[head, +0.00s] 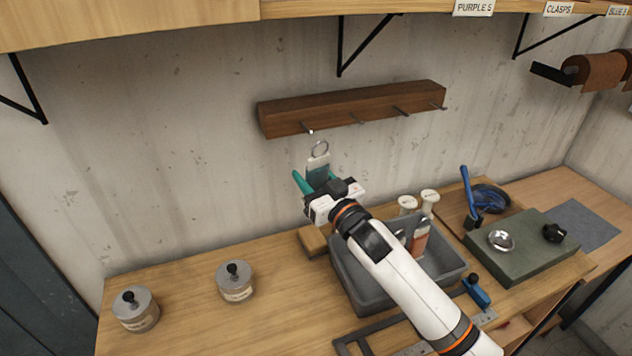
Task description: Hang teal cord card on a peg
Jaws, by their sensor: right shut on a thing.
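The teal cord card (318,160) is upright, pale at the top with a dark teal winding below and a metal ring above it. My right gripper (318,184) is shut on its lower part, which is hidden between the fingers. The wooden peg rail (350,108) is on the wall with several thin metal pegs. The ring is just below the tip of the leftmost peg (308,129) and a little to its right. It looks apart from the peg, though depth is hard to judge. All the pegs look empty. My left gripper is not in view.
A grey bin (352,290) on the workbench (190,318) holds an orange-red card (420,238), partly behind my right arm. Two lidded tins (235,282) stand left. A green-grey block (490,262) carries a small metal dish. A shelf (120,22) overhangs the rail.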

